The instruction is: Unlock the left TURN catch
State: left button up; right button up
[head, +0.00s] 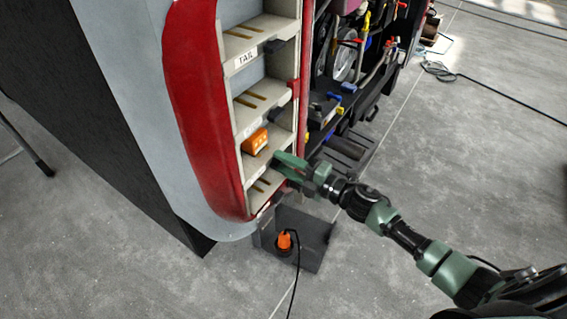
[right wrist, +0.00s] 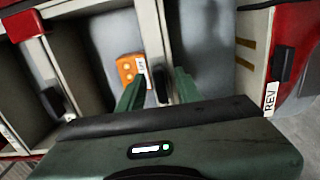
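The upright lamp housing (head: 194,95) has a red rim and a column of pale compartments. An orange block (head: 255,141) sits in one lower compartment. It also shows in the right wrist view (right wrist: 128,68), beside a small white label I cannot read surely. A black catch (right wrist: 160,82) stands on the pale divider near it. My right gripper (head: 284,163) is at the compartment edge just below the orange block. In the right wrist view its two green fingers (right wrist: 160,90) are apart, one each side of the black catch; contact is unclear. My left gripper is out of view.
A TAIL label (head: 246,59) marks an upper compartment; a REV label (right wrist: 270,97) shows in the wrist view. A dark open box (head: 318,228) stands below, with an orange plug (head: 285,241) and cable. Floor at right is mostly clear.

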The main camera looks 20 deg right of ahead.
jog(key=shift+s+d+f, duration=0.1)
jog(key=shift+s+d, duration=0.05)
jog(key=shift+s, duration=0.05)
jog(key=b+v, duration=0.2)
jog(key=v, duration=0.5)
jog(key=shift+s+d, duration=0.1)
jog(key=shift+d, duration=0.05)
dwell(0.4)
